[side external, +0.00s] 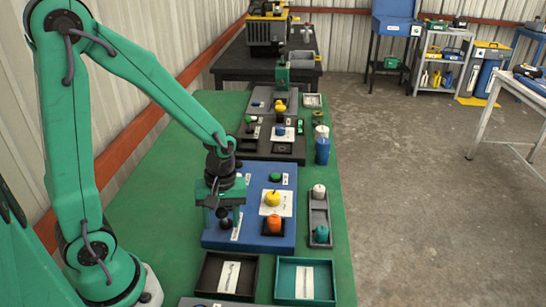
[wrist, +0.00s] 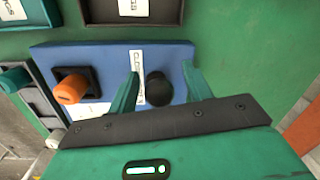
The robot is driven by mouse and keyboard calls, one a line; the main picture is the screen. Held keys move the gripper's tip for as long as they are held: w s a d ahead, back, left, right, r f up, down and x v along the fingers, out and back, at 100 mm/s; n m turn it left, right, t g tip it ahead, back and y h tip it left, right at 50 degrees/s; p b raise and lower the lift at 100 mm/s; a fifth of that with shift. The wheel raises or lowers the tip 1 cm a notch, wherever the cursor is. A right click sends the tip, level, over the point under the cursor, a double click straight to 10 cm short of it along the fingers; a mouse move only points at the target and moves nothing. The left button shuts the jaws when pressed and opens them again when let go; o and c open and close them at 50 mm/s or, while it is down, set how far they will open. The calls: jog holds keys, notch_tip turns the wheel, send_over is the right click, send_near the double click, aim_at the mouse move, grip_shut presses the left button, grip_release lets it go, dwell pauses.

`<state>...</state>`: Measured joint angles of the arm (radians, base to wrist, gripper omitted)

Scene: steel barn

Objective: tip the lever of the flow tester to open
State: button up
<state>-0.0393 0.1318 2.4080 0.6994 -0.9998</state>
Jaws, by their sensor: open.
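The blue panel (side external: 252,238), likely the flow tester, lies on the green bench; it also shows in the wrist view (wrist: 105,55). A black round knob (wrist: 159,88), apparently the lever's end, stands on it beside a white printed strip (wrist: 137,68). In the side view the knob (side external: 225,222) is low beneath my gripper (side external: 222,206). My gripper also shows in the wrist view (wrist: 161,72); its two green fingers are open, one on each side of the knob, with gaps. The lever's shaft and tilt are hidden from above.
An orange knob (side external: 274,223), a yellow knob (side external: 272,198) and a green knob (side external: 275,177) share the panel. A dark tray (side external: 206,278) and a teal tray (side external: 284,287) lie in front. A grey tray (side external: 311,218) sits right. Dark panels stand behind.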

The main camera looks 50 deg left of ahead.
grip_shut()
dwell(0.3)
jog(key=shift+w, duration=0.1)
jog(key=shift+w+a+r+g, duration=0.25)
jog(key=shift+w+a+g, duration=0.25)
jog(key=shift+g, duration=0.4)
grip_release()
